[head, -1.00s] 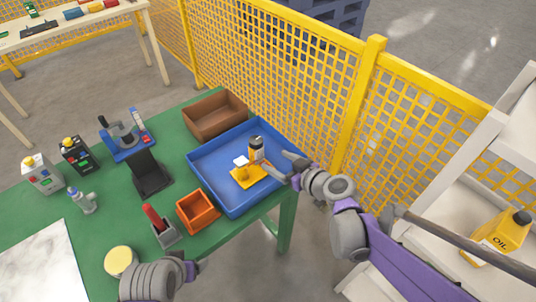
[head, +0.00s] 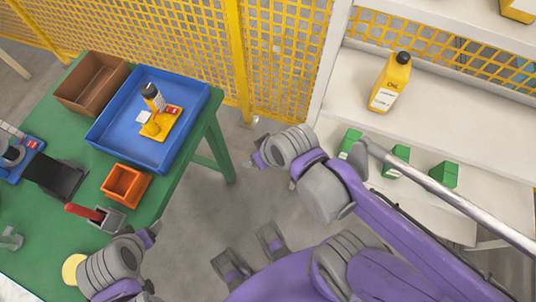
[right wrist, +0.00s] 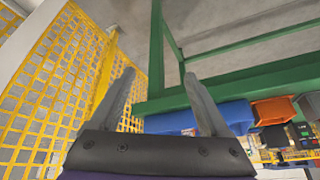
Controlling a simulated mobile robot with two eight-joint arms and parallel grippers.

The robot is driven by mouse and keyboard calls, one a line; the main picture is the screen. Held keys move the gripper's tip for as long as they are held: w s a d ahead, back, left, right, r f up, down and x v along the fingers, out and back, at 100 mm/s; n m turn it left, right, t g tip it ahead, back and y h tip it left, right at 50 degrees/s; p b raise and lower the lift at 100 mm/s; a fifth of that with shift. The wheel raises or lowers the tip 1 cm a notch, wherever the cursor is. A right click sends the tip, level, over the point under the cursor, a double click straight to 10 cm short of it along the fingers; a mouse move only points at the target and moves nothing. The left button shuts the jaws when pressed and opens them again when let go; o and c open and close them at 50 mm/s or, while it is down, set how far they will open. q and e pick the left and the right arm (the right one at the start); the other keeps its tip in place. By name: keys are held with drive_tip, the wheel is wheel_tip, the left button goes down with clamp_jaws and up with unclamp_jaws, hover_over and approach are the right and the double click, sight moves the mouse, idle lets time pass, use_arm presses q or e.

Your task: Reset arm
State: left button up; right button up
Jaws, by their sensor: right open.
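My right gripper (head: 252,148) is open and empty in the head view, in the gap between the green table and the white shelf. In the right wrist view its two fingers (right wrist: 157,78) stand apart with nothing between them. The blue tray (head: 195,108) on the table holds a yellow part (head: 160,123) and a dark-capped canister with an orange band (head: 153,97). My right gripper is clear of the tray. My left gripper (head: 150,236) is low at the table's front edge, near the red-handled tool; its jaw state is unclear.
The green table (head: 60,215) also carries a brown bin (head: 92,85), an orange bin (head: 125,184) and a red-handled tool (head: 98,215). A yellow mesh fence (head: 190,45) stands behind. The white shelf (head: 345,105) at right holds a yellow oil bottle (head: 390,82) and green boxes (head: 444,174).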

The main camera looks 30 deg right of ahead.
drive_tip(key=shift+s+d+f+m+h, duration=0.25)
drive_tip(key=shift+s+d+m+h, duration=0.3)
drive_tip(key=shift+s+d, duration=0.45)
wheel_tip(320, 180, up, 6)
drive_tip(key=w+p, duration=0.1)
drive_tip(key=p, duration=0.4)
drive_tip(key=shift+w+r, duration=0.1)
